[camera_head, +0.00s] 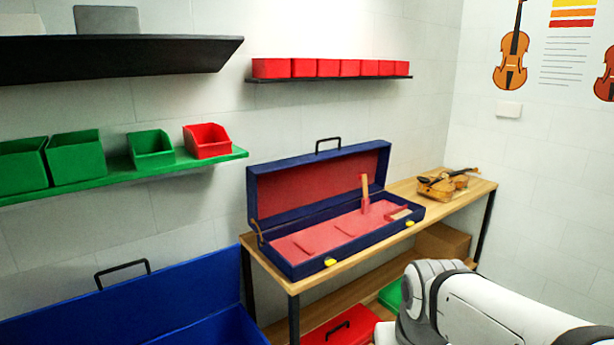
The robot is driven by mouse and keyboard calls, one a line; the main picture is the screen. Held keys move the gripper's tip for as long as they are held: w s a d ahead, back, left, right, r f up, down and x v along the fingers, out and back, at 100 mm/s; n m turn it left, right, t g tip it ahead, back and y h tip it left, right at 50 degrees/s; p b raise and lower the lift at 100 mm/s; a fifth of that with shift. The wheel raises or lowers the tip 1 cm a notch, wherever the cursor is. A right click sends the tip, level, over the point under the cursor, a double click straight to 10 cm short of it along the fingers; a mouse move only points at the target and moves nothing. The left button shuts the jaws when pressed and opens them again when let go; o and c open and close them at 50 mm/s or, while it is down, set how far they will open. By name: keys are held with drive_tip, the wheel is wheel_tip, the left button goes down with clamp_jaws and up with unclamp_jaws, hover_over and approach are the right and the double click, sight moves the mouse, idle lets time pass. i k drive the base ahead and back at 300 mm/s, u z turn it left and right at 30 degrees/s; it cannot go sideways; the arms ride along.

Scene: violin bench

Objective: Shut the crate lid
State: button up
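A large blue crate (238,322) stands at the lower left, cut off by the bottom edge of the picture. Its blue lid (130,308) stands raised at the back, open, with a black handle (122,268) on its top edge. Most of the crate's inside and its front are out of the picture. My white arm shows at the lower right, well to the right of the crate. My gripper is not in view.
On the wooden bench (262,271) a blue case (290,262) with red lining stands open, beside a violin (443,186). A green shelf (110,178) with bins and a dark shelf (120,55) hang above the crate. A red box (345,325) lies under the bench.

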sight(133, 312)
drive_tip(key=u, duration=2.05)
drive_tip(key=i, duration=1.1)
drive_tip(key=z, duration=0.8)
